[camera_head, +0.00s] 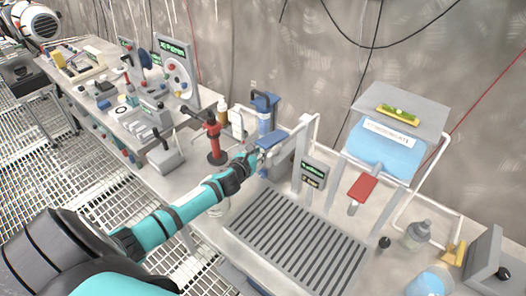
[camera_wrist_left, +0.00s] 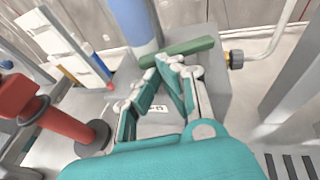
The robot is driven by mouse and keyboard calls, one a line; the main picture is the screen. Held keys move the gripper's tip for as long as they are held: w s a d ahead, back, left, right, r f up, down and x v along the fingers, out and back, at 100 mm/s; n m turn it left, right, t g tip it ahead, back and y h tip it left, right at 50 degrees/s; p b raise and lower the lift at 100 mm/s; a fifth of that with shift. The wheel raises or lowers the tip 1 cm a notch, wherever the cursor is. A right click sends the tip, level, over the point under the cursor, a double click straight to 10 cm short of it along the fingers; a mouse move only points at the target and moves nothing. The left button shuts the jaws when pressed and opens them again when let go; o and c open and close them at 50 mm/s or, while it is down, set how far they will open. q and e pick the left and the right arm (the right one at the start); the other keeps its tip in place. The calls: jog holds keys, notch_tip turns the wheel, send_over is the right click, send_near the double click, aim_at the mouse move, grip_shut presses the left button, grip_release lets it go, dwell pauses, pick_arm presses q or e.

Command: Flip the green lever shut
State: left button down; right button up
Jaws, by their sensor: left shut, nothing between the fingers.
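The green lever (camera_wrist_left: 190,48) shows in the left wrist view as a dark green bar lying crosswise, sloping up to the right, at the foot of a blue cylinder (camera_wrist_left: 134,20). My left gripper (camera_wrist_left: 170,62) is shut and empty, its fingertips just below the bar's left half; I cannot tell whether they touch it. In the head view my left gripper (camera_head: 253,157) reaches toward the blue cylinder (camera_head: 264,121) on the workbench, and I cannot make out the lever there. My right gripper is not in view.
A red stand-like fitting (camera_head: 213,142) is close to the left of my gripper. A black and yellow knob (camera_wrist_left: 235,60) is just right of the lever. A grey upright frame (camera_head: 305,150) and a slatted grate (camera_head: 296,243) lie to the right. A blue-fronted box (camera_head: 384,155) stands farther right.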

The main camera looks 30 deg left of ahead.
pick_arm(q)
jog(key=shift+w+a+h, duration=0.3)
jog(key=shift+w+a, duration=0.15)
jog(key=shift+w, duration=0.25)
jog(key=shift+w+a, duration=0.1)
jog(key=v, duration=1.2)
jog(key=shift+f, duration=0.1)
